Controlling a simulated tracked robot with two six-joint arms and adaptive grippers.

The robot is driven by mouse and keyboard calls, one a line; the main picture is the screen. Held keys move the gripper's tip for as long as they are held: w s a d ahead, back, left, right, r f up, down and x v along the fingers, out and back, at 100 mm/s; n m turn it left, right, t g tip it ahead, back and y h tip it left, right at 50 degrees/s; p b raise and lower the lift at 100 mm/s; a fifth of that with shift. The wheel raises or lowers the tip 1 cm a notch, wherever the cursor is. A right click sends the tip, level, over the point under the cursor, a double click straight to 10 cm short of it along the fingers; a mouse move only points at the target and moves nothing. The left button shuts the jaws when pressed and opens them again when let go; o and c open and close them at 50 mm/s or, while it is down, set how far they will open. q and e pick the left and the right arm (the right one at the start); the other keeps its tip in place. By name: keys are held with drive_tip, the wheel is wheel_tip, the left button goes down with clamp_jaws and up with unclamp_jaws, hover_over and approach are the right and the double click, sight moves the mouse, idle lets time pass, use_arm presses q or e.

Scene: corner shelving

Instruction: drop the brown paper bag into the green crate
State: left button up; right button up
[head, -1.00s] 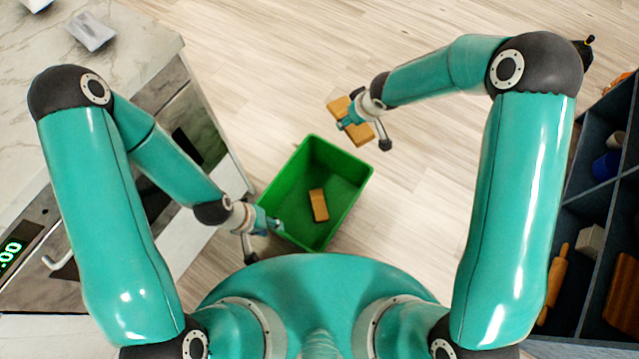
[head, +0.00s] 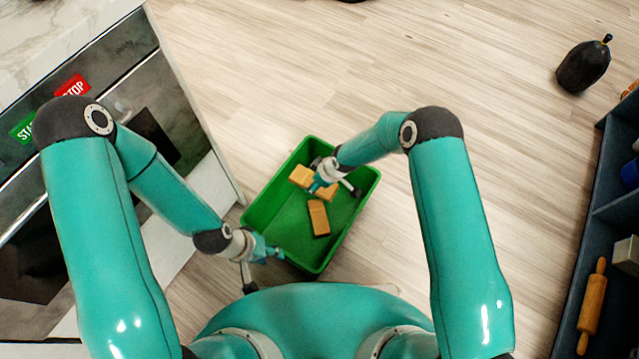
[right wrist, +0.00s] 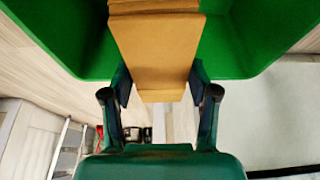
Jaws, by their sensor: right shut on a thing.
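The brown paper bag (head: 301,177) is held by my right gripper (head: 316,184), over the far part of the green crate (head: 358,207) in the head view. In the right wrist view the bag (right wrist: 153,55) sits between the two fingers of the right gripper (right wrist: 158,88), with the green crate's wall (right wrist: 240,45) around it. I cannot tell if the bag touches the crate's floor. My left gripper (head: 268,252) is beside the crate's near left corner and looks empty; its fingers are too small to judge.
Another brown block-like item (head: 318,218) lies inside the crate. A counter with an appliance (head: 110,130) stands at the left. A dark shelf (head: 608,215) with a rolling pin (head: 592,306) is at the right. A black rounded object (head: 583,66) stands on the floor, with clear floor around it.

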wheel_tip(320, 180, down, 6)
drive_tip(key=b, duration=0.3)
drive_tip(key=shift+r, duration=0.1)
drive_tip(key=o, duration=1.2)
drive_tip(key=shift+r, duration=0.1)
drive_tip(key=v, duration=1.1)
drive_tip(key=shift+s+d+r, duration=0.15)
drive_tip(key=shift+r, duration=0.15)
